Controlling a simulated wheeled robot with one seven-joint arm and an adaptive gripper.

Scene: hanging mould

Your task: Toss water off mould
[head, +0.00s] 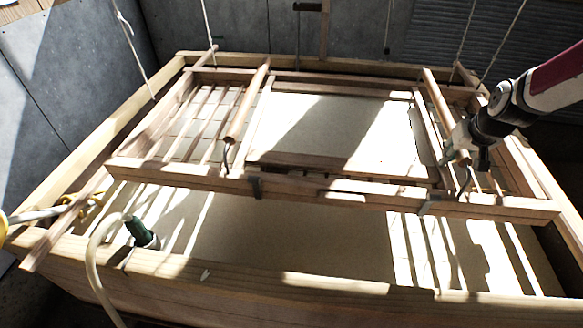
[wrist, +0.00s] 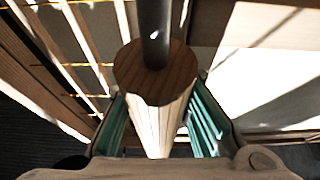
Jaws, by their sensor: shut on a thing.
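The wooden mould (head: 300,186) hangs on cords over a large wooden vat (head: 230,280). Its middle holds a pale flat screen area (head: 340,130), partly in sun and partly in shadow. Two round wooden handles lie across the mould, a left handle (head: 247,100) and a right handle (head: 440,105). My gripper (head: 468,160) is at the near end of the right handle. In the wrist view my gripper (wrist: 155,130) has its green-lined fingers on both sides of a round wooden bar (wrist: 155,75) with a dark metal rod at its end. The fingertips are partly hidden.
A pale hose (head: 97,250) and a green-capped fitting (head: 142,233) are at the vat's front left. Hanging cords (head: 135,50) rise at several places around the mould. Grey walls stand behind. Pale liquid shows in front of the mould.

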